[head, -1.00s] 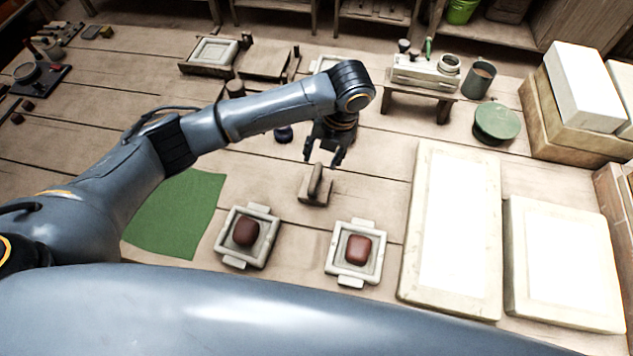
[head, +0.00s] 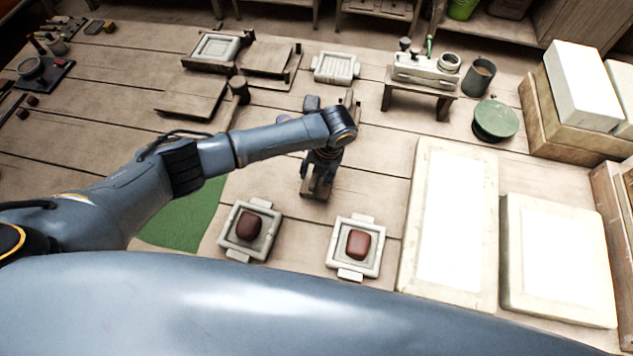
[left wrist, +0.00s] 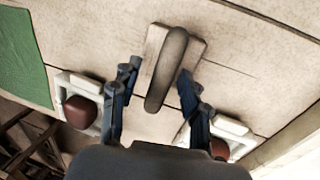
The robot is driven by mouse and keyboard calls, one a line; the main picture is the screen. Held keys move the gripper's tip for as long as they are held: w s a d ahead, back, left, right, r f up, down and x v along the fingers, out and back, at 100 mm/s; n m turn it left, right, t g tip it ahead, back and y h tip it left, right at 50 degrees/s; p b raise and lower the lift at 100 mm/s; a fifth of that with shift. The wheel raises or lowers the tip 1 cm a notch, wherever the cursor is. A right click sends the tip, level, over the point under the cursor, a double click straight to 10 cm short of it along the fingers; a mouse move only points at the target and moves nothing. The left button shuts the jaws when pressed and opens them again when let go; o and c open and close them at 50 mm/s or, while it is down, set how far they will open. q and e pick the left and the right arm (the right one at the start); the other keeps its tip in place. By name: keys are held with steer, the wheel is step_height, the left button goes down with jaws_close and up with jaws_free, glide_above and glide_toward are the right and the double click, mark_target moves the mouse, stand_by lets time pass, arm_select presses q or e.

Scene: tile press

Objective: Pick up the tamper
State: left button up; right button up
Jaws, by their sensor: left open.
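The tamper (left wrist: 168,70) is a wooden block with a raised, rounded bar handle. It rests on the table behind the two tile moulds. My left gripper (left wrist: 160,80) is open, with one finger on each side of the handle in the left wrist view. I see a gap between the fingers and the handle there. In the head view the left gripper (head: 318,178) is low over the tamper (head: 316,192) and hides most of it. My right gripper is not in view.
Two pale moulds, the left one (head: 227,240) and the right one (head: 338,262), hold reddish-brown clay lumps in front of the tamper. A green cloth (head: 185,228) lies to the left. Large pale slabs (head: 425,225) lie to the right. A small bench (head: 420,90) stands behind.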

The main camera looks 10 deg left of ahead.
arm_select(q)
jaws_close()
steer(key=shift+w+r, duration=0.1)
steer(key=shift+r, duration=0.05)
steer(key=shift+r, duration=0.5)
steer(key=s+a+r+b, duration=0.2)
steer(key=s+a+r, duration=0.6)
steer(key=s+r, duration=0.3)
steer(key=shift+s+a+r, duration=0.15)
steer(key=shift+a+r, duration=0.1)
steer(key=shift+r, duration=0.15)
